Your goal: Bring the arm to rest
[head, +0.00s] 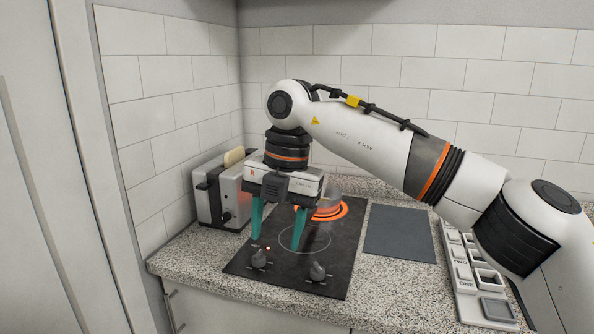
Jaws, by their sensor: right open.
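My right arm (370,143) comes in from the right and reaches over the cooktop. My right gripper (276,232) points down above the black cooktop (330,272), with its two green fingers apart and nothing between them. The rear burner (335,210) glows orange and is partly hidden behind the gripper. The front burner ring (318,243) is dark. Two knobs are at the cooktop's front: a left knob (259,259) close below the left finger and a right knob (318,271). I cannot tell whether a finger touches the left knob. My left gripper is not in view.
A toaster (207,206) with a slice of bread (234,157) stands left of the gripper, near the tiled wall. A dark grey mat (400,240) lies right of the cooktop. A white panel with labelled buttons (468,290) lies farther right, partly under my arm.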

